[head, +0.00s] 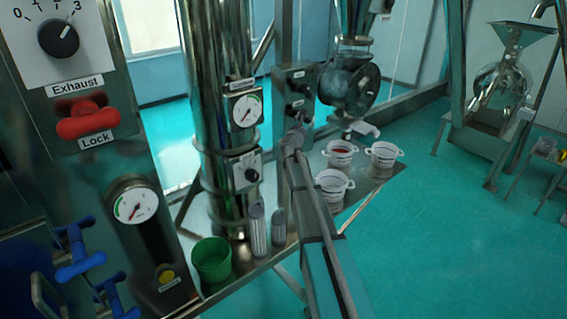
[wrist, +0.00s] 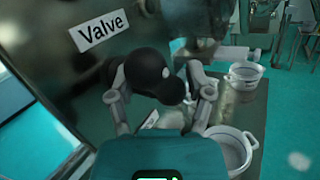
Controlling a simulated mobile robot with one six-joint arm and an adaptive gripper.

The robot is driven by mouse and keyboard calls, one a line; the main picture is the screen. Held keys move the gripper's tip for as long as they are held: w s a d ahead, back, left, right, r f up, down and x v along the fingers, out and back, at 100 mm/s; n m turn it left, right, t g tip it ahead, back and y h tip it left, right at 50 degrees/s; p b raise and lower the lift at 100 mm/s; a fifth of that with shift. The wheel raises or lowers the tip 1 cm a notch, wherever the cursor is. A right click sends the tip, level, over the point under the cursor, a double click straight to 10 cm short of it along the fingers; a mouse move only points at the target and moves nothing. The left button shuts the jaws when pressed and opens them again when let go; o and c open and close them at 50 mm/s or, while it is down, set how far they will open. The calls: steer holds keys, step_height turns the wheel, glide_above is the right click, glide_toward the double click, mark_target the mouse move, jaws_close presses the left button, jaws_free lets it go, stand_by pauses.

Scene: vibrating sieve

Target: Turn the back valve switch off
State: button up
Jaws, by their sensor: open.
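A black knob (wrist: 152,72) sticks out from a dark panel under a white "Valve" label (wrist: 100,33) in the wrist view. My gripper (wrist: 157,88) is open, with one finger on each side of the knob; I cannot tell whether either finger touches it. In the head view my gripper (head: 298,128) is at the lower front of the dark control box (head: 295,75). My gripper and arm hide the lower part of that box there, so the valve knob is not clear in that view.
White pots (head: 334,184) stand on the metal bench right of my arm, one with red contents. A green cup (head: 211,259) and grey cylinders stand on the left. Open floor lies right.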

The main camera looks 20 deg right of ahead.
steer(key=shift+r+m+g+y+p, duration=0.15)
steer(key=shift+m+g+y+p, duration=0.4)
steer(key=shift+g+p, duration=0.6)
